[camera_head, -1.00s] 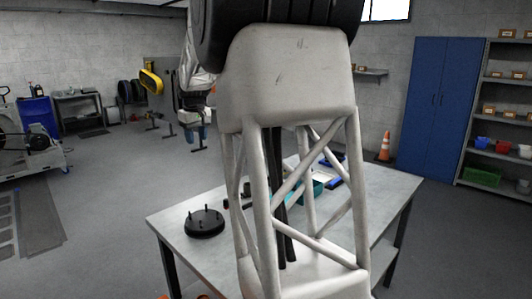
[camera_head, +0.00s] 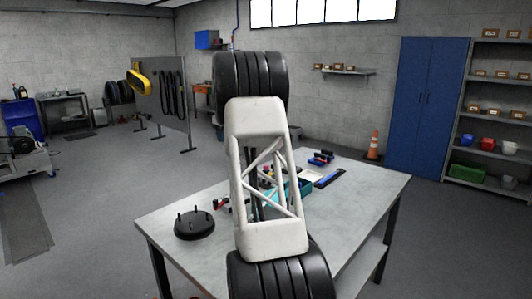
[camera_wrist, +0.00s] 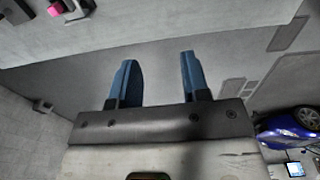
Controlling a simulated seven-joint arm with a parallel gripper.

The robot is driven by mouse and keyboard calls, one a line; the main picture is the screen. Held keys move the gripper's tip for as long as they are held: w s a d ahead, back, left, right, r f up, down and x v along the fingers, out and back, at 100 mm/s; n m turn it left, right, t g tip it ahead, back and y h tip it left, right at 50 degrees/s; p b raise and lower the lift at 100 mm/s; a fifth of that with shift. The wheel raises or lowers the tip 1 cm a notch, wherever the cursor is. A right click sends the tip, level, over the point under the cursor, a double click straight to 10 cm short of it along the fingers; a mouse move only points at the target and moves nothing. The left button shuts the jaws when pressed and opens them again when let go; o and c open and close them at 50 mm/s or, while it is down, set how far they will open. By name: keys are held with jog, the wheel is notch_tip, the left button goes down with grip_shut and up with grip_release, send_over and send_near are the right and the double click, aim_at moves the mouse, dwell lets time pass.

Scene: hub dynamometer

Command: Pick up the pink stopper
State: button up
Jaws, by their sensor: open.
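In the wrist view, a small pink object (camera_wrist: 56,9), likely the stopper, shows at the top left, on or beside a dark item near the edge of a grey surface. My gripper (camera_wrist: 158,72) has two blue fingers spread apart with nothing between them. The pink object lies well off to the left of and beyond the fingertips, not touching them. In the head view my gripper is hidden behind my own arm, and I cannot clearly make out the stopper among the small items on the table.
The grey table (camera_head: 355,205) holds a black round hub with studs (camera_head: 194,225), a teal bin (camera_head: 304,188) partly hidden by my arm, and a blue-and-black item (camera_head: 321,158). Its right side is mostly clear. A blue cabinet (camera_head: 424,105) and an orange cone (camera_head: 373,145) stand behind.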

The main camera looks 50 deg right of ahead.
jog(key=d+f, duration=0.4)
jog(key=d, duration=0.4)
jog(key=d+f, duration=0.5)
jog(key=d, duration=0.4)
jog(key=s+d+f, duration=0.1)
jog(key=d+f, duration=0.4)
jog(key=d, duration=0.3)
jog(key=shift+d+f, duration=0.1)
jog(key=shift+d, duration=0.2)
jog(key=shift+f, duration=0.1)
jog(key=shift+f, duration=4.35)
jog(key=c, duration=0.6)
jog(key=shift+c, duration=0.2)
jog(key=shift+r, duration=0.2)
